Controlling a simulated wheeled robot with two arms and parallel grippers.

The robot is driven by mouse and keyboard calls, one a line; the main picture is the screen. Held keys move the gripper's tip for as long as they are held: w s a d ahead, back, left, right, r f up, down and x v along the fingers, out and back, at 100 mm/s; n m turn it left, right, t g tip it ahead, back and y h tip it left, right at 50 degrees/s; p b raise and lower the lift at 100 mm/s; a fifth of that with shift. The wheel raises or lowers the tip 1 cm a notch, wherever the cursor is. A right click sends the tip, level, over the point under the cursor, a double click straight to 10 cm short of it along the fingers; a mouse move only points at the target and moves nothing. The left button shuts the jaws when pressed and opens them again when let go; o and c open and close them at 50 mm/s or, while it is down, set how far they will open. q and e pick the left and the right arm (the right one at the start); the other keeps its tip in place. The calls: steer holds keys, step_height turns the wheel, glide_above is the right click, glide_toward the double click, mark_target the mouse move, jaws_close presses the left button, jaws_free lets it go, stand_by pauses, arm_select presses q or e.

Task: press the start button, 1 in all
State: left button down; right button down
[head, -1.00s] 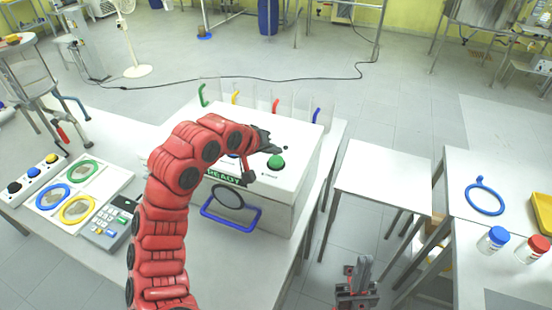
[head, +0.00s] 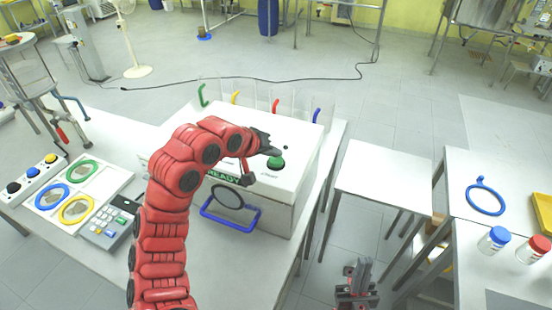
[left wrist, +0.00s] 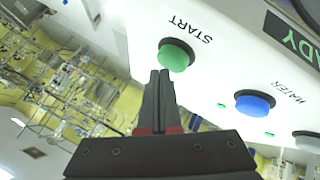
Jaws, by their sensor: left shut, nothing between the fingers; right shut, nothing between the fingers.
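The green start button (head: 276,163) sits on top of a white box (head: 300,185). In the left wrist view the green button (left wrist: 175,55) has the word START beside it. My left gripper (head: 276,151) is shut and empty, with its fingertips right by the button and partly over it in the head view. In the left wrist view the shut fingertips (left wrist: 159,74) reach the lower left edge of the button; I cannot tell whether they touch it. My right gripper (head: 360,268) is shut and empty, low in front of the small white table.
A blue button (left wrist: 254,102) marked WATER is beside the start button. A keypad (head: 104,226) lies left.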

mark_target(274, 162)
arm_select(q)
steer(key=shift+f, duration=0.45)
stand_by(0.6)
steer(key=shift+r, duration=0.9)
steer(key=shift+r+p, duration=0.4)
steer(key=shift+r, duration=2.1)
